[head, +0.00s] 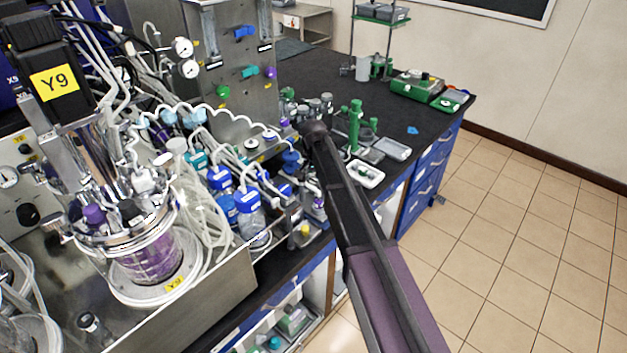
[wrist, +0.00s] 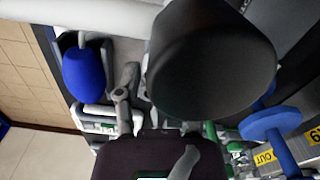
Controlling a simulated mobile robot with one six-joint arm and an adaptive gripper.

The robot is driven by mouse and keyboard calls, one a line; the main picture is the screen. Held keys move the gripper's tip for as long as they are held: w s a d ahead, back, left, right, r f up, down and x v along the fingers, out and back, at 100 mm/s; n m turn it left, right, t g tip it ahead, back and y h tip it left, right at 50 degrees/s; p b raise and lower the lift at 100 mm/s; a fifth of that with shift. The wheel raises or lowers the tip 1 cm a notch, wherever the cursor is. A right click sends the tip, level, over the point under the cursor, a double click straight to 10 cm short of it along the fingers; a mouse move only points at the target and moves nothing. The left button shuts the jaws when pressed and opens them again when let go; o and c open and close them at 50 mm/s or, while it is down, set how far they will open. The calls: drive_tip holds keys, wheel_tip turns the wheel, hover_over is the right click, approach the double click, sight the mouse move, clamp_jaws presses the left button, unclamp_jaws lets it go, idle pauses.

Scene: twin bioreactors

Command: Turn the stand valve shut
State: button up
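A blue round handle (wrist: 270,122) with a blue stem shows at the right of the wrist view, beside yellow labels (wrist: 264,157), one reading "OUT". It looks like a valve, but I cannot tell for sure that it is the stand valve. In the head view a blue round part (head: 291,160) sits just left of my arm's end and may be the same one. My gripper (head: 313,130) is over the bench edge. In the wrist view its dark body and grey links show at the bottom; the fingertips are not clear. A large dark cylinder (wrist: 210,62) hides much of that view.
A bioreactor vessel (head: 150,255) with tubing stands at left, with blue-capped bottles (head: 248,205) beside it. A steel panel with gauges (head: 183,47) rises behind. Green parts (head: 355,125) and white trays (head: 366,173) lie right of my arm. The floor (head: 520,230) at right is clear.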

drive_tip(key=shift+o, duration=0.7)
drive_tip(key=shift+n, duration=0.5)
